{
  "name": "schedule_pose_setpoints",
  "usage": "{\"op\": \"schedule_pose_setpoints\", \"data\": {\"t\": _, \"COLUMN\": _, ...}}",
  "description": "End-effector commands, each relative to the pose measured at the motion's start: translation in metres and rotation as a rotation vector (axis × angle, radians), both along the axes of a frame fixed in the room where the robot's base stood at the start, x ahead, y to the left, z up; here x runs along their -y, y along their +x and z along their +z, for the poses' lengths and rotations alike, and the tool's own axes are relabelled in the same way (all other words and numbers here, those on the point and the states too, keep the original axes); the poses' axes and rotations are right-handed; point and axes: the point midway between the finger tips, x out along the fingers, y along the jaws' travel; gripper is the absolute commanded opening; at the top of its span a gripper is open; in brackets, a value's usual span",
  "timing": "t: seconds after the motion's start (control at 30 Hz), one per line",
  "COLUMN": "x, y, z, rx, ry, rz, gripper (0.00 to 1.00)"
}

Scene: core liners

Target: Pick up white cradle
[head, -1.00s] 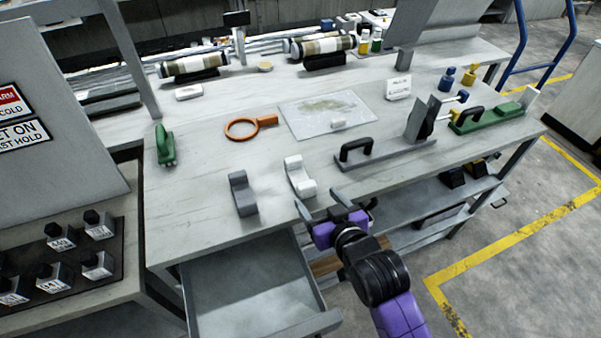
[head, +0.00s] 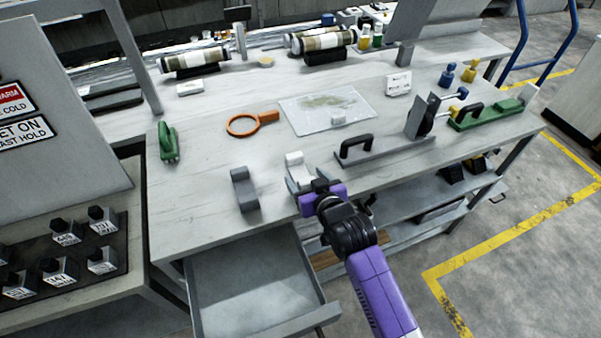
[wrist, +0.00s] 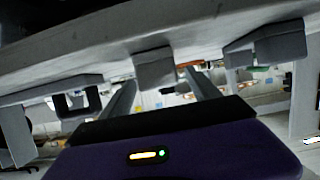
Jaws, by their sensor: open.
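The white cradle (head: 296,163) stands on the bench near its front edge, to the right of a similar grey cradle (head: 243,189). My gripper (head: 313,186) is open at the near end of the white cradle and hides part of it in the head view. In the wrist view, which looks upside down, the white cradle (wrist: 154,66) appears as a shaded block between and beyond the two open fingertips (wrist: 160,78). I cannot tell whether the fingers touch it.
A grey plate with a black handle (head: 357,149) lies to the right, and also shows in the wrist view (wrist: 78,102). An orange ring tool (head: 250,123) and a map sheet (head: 310,112) lie behind. An open drawer (head: 250,285) juts out below the bench front.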

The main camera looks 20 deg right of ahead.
Motion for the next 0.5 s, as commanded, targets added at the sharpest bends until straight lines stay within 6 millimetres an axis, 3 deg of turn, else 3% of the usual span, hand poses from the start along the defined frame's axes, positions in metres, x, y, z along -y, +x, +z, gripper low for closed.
{"op": "schedule_pose_setpoints", "data": {"t": 0.1, "x": 0.0001, "y": -0.0002, "z": 0.0000, "rx": 0.000, "ry": 0.000, "rz": 0.000, "gripper": 0.69}}
{"op": "schedule_pose_setpoints", "data": {"t": 0.4, "x": 0.0001, "y": -0.0004, "z": 0.0001, "rx": 0.000, "ry": 0.000, "rz": 0.000, "gripper": 0.10}}
{"op": "schedule_pose_setpoints", "data": {"t": 0.43, "x": 0.0000, "y": -0.0004, "z": 0.0001, "rx": 0.000, "ry": 0.000, "rz": 0.000, "gripper": 0.06}}
{"op": "schedule_pose_setpoints", "data": {"t": 0.5, "x": 0.0000, "y": -0.0003, "z": 0.0002, "rx": 0.000, "ry": 0.000, "rz": 0.000, "gripper": 0.05}}
